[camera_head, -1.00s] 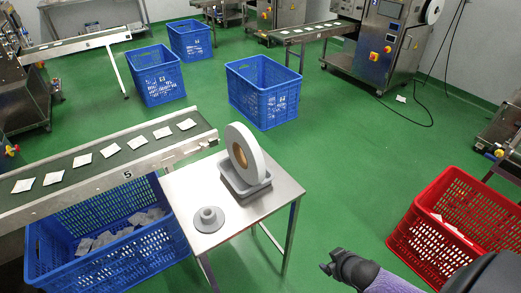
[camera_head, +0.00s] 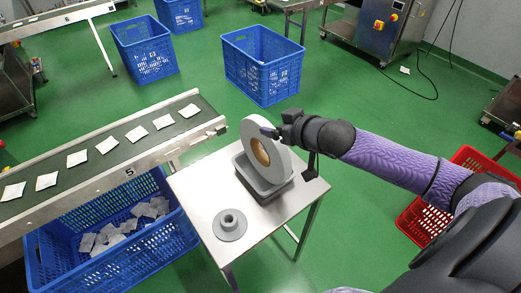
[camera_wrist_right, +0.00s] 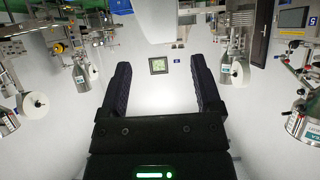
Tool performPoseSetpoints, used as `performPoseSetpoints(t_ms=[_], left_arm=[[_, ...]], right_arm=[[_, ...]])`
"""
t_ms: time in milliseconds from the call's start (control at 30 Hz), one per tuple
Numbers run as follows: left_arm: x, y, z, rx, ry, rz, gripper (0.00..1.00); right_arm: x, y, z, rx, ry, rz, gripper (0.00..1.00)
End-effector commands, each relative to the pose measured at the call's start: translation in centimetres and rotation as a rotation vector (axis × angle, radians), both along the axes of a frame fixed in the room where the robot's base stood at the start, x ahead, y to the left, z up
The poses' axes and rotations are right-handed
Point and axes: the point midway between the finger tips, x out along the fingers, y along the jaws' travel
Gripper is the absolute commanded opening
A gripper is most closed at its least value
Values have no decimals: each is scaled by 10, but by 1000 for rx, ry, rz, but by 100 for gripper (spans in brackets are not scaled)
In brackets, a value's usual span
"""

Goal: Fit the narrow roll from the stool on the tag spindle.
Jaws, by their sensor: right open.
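The roll (camera_head: 281,172), a pale grey disc with a brown core, stands on edge in a grey tray (camera_head: 284,191) on the steel-topped stool (camera_head: 199,187). My right gripper (camera_head: 270,131) is at the upper edge of the roll, with a dark finger close to its rim; I cannot tell whether it touches. In the right wrist view my right gripper (camera_wrist_right: 158,72) shows its two fingers wide apart, with no roll clearly seen between them. My left gripper is out of view. I cannot pick out the tag spindle.
A grey flanged hub (camera_head: 230,225) lies on the stool's front. A conveyor (camera_head: 105,172) with several teabags runs along the left above a blue crate (camera_head: 165,237). Another blue crate (camera_head: 262,68) stands behind. A red crate (camera_head: 419,222) is at the right, partly behind my arm.

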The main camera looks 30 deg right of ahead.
Motion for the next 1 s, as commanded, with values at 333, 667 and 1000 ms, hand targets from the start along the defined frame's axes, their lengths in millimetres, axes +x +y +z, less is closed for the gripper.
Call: performPoseSetpoints(t_ms=[333, 667, 1000], left_arm=[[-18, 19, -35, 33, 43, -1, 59], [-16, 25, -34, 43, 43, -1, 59], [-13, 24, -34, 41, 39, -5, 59]], right_arm=[[43, 8, -37, 1, 1, 0, 82], [48, 8, -36, -1, 1, 2, 72], [48, 8, -36, -2, 1, 1, 0]])
